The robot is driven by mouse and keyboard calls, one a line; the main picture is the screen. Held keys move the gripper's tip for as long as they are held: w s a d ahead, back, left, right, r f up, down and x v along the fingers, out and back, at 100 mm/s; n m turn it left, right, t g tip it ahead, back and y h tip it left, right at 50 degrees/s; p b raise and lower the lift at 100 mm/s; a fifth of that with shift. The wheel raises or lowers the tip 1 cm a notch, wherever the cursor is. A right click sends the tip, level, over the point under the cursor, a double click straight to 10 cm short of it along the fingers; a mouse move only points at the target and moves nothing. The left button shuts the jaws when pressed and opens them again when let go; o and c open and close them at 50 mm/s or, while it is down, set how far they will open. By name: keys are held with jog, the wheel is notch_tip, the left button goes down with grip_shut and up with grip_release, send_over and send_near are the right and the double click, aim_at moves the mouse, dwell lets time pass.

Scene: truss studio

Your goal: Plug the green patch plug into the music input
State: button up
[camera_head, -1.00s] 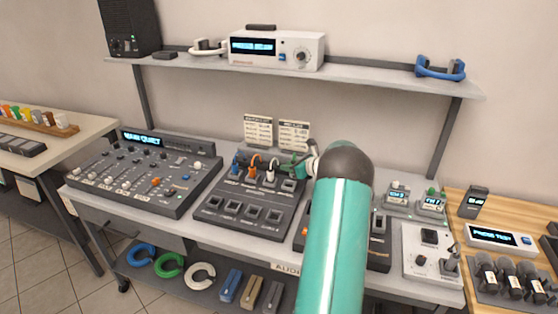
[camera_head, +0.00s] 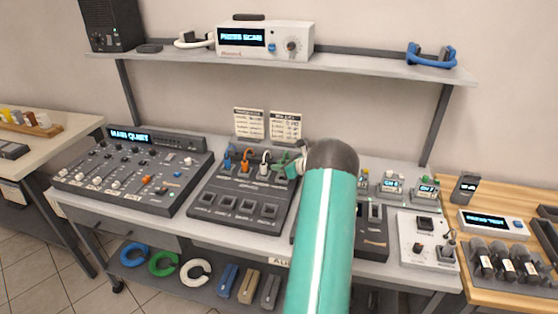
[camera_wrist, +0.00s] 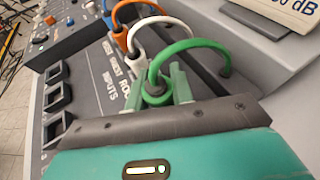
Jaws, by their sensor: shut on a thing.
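The green patch plug (camera_wrist: 157,92) is between the two fingers of my gripper (camera_wrist: 164,88), which is shut on it. Its green cable arcs right to the sloping patch panel (camera_wrist: 115,75). In the head view my gripper (camera_head: 292,167) is at the right end of the plug row on the panel (camera_head: 236,192). White (camera_wrist: 140,38) and orange (camera_wrist: 118,15) plugs with arched cables stand beside the green one. The plug's tip is hidden, so I cannot tell whether it sits in a socket. Printed labels include "ROOM" and "INPUTS"; a music label is not readable.
A mixer (camera_head: 130,172) stands left of the panel, with a gap between. Small boxes with displays (camera_head: 392,185) and a white switch box (camera_head: 428,240) are on the right. A shelf (camera_head: 270,63) runs above. Square sockets line the panel's front.

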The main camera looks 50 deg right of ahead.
jog(key=shift+w+f, duration=0.1)
jog(key=shift+f, duration=0.35)
jog(key=shift+f, duration=0.7)
dwell(1.1)
jog(key=o, duration=0.7)
jog(key=v, duration=1.1)
jog(key=shift+r, duration=0.1)
dwell(0.7)
